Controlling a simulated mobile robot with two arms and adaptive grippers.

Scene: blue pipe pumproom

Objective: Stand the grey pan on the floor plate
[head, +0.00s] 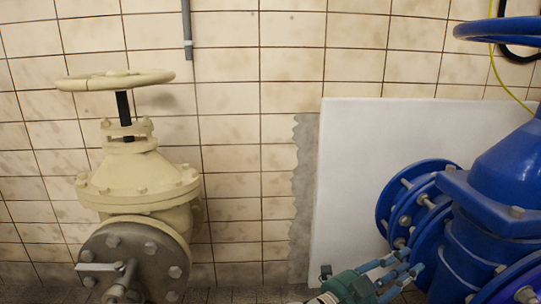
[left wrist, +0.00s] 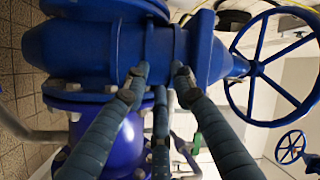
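I see neither the grey pan nor the floor plate in the head view or the left wrist view. My left gripper (head: 407,266) is at the bottom right of the head view, with its dark ribbed fingers in front of the flanges of a big blue valve. In the left wrist view the left gripper's fingers (left wrist: 160,78) are spread apart with nothing between them. The blue valve body lies beyond the fingertips; I cannot tell whether they touch it. My right gripper is in neither view.
The blue valve (head: 487,190) with its handwheel fills the right side. A cream valve (head: 137,183) with a round handwheel stands at the left. A white panel (head: 352,160) leans at the tiled wall. Only a thin strip of floor (head: 245,296) shows between the valves.

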